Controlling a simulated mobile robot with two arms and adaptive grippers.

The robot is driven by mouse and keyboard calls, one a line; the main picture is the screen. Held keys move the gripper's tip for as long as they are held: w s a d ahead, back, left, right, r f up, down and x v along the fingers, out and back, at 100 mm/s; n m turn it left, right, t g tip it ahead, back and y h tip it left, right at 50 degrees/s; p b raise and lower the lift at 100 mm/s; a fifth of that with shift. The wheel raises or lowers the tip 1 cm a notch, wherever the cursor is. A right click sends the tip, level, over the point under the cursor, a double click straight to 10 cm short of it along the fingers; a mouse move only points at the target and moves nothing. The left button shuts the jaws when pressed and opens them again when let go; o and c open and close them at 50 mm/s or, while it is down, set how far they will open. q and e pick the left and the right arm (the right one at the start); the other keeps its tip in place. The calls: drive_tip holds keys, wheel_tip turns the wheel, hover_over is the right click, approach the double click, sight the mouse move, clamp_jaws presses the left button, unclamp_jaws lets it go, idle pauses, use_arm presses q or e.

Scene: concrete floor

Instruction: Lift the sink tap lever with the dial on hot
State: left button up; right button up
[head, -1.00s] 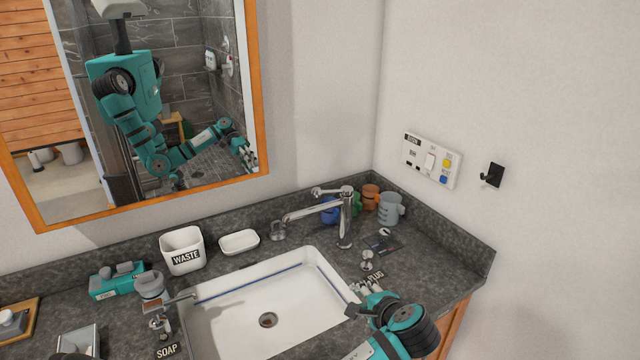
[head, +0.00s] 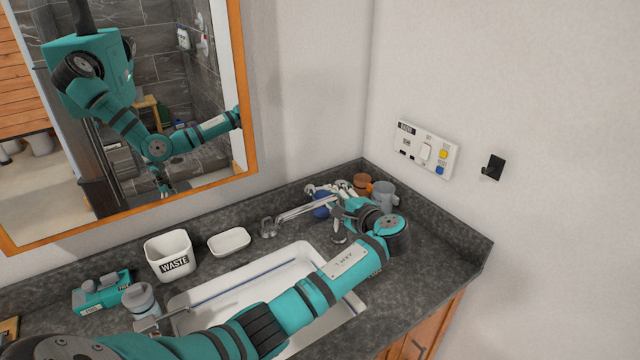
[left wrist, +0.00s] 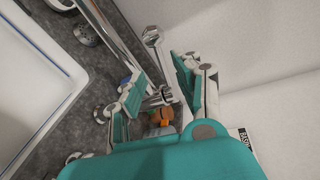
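The chrome sink tap (head: 300,210) stands behind the sink's right end, with its spout reaching left. My left gripper (head: 341,201) is at the tap's top, and its arm covers part of the tap body. In the left wrist view the fingers of my left gripper (left wrist: 156,68) are apart. The tap lever (left wrist: 153,38), a chrome bar with a looped end, shows in the gap between them in the picture. I cannot tell whether they touch it. The sink (head: 240,280) is partly hidden by my arm. I cannot make out the dial or its setting. My right gripper is out of view.
An orange-brown mug (head: 362,182) and a grey mug (head: 383,196) stand close behind my gripper. A waste cup (head: 171,256) and white soap dish (head: 229,241) stand left of the tap. A switch panel (head: 427,150) and black hook (head: 493,167) are on the right wall.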

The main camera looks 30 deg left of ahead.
sight(321, 189)
use_arm(q)
drive_tip(key=p+x, duration=0.1)
drive_tip(key=x, duration=0.5)
drive_tip(key=shift+w+r, duration=0.1)
drive_tip(key=shift+w+a, duration=0.25)
drive_tip(key=shift+a, duration=0.4)
drive_tip(key=shift+a+f, duration=0.1)
drive_tip(key=shift+f, duration=0.2)
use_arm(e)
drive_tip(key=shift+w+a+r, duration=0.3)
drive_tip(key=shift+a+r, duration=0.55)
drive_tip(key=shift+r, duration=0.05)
use_arm(q)
drive_tip(key=shift+c, duration=0.3)
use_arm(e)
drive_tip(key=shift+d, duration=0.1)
use_arm(q)
clamp_jaws()
drive_tip(key=shift+w+f, duration=0.1)
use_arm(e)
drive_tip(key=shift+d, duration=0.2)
use_arm(q)
drive_tip(key=shift+f, duration=0.1)
